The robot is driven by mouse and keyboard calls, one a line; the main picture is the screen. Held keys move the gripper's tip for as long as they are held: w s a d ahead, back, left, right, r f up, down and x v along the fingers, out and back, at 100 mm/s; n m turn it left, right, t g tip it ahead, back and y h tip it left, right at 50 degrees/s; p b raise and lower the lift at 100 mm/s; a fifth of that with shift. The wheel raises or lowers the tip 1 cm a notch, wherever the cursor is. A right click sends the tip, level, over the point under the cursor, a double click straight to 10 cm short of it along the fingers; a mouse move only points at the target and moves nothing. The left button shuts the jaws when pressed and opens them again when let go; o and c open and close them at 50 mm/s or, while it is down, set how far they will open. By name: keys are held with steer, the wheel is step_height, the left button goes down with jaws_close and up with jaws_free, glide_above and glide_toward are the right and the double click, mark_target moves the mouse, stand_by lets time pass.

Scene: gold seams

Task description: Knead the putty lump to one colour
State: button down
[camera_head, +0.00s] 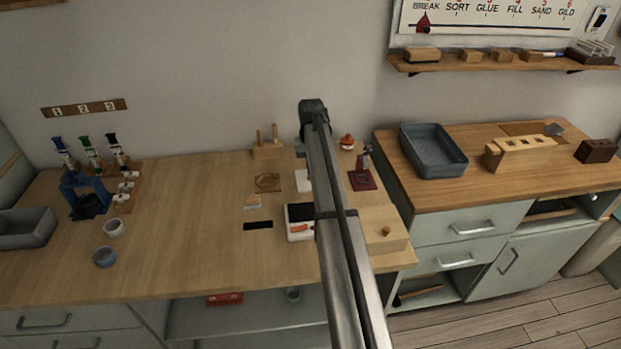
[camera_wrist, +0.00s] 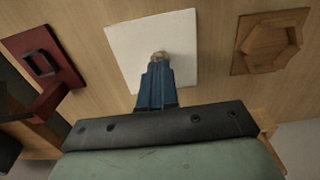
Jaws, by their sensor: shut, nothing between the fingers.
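A white square tile (camera_wrist: 126,50) lies on the wooden bench. A small tan-grey lump, apparently the putty (camera_wrist: 158,56), sits on it just at the tips of my gripper (camera_wrist: 157,70). The blue fingers are shut together, pointing down at the lump, with nothing between them. Whether they touch it I cannot tell, and its colour streaks are too small to make out. In the head view the tile (camera_head: 302,181) shows at the left edge of my arm, which hides the lump and the fingers.
A dark red stand (camera_wrist: 50,60) is left of the tile in the wrist view, and a wooden piece with a hexagonal recess (camera_wrist: 270,42) is right. In the head view a white tray (camera_head: 299,233) lies nearer me.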

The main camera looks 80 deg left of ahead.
steer(key=shift+f, duration=0.65)
stand_by(1.5)
steer(key=shift+r, duration=0.7)
steer(key=shift+f, duration=0.55)
stand_by(1.6)
steer(key=shift+r, duration=0.6)
steer(key=shift+f, duration=0.65)
stand_by(1.3)
steer(key=shift+r, duration=0.65)
